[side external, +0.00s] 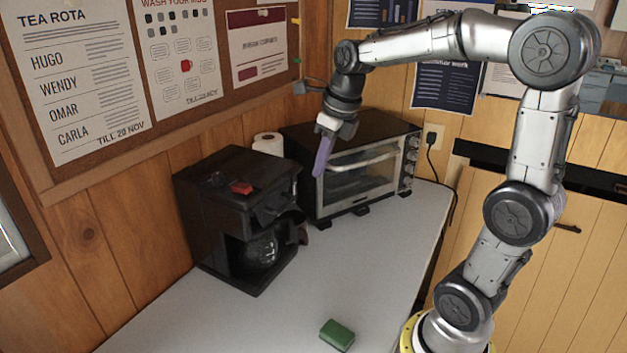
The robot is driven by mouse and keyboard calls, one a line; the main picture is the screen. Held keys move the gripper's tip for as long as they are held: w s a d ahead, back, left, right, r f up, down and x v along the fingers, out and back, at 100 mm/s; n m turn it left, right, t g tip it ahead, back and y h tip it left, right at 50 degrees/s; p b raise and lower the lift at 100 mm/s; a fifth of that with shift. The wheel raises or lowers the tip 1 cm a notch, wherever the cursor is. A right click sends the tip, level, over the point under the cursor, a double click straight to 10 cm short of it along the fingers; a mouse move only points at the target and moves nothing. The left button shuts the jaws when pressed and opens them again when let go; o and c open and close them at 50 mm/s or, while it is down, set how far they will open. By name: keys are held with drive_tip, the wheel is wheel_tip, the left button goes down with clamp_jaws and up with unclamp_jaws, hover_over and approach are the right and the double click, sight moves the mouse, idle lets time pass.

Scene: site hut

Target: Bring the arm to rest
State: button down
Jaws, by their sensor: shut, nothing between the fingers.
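My gripper (321,160) hangs in the air in front of the toaster oven, above the counter, pointing down. Its long purple fingers are together with nothing between them. My arm is raised, bent at the elbow at the upper right, and reaches left from its base at the lower right. In this view the fingers overlap the left part of the oven's front; I cannot tell the exact gap between them and the oven.
A black coffee maker (222,205) with a glass jug stands left of the toaster oven (362,165). A paper roll (268,144) is behind them. A green block (337,335) lies near the front of the grey counter (200,318). The counter's middle is clear.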

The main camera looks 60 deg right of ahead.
drive_tip(key=s+a+r+n+t, duration=0.2)
drive_tip(key=s+a+r+n, duration=0.1)
drive_tip(key=s+a+n, duration=0.65)
drive_tip(key=s+f+n, duration=0.3)
drive_tip(key=n, duration=1)
drive_tip(key=s+f+n, duration=0.3)
drive_tip(key=n, duration=1)
drive_tip(key=shift+s+a, duration=0.2)
drive_tip(key=shift+s, duration=0.1)
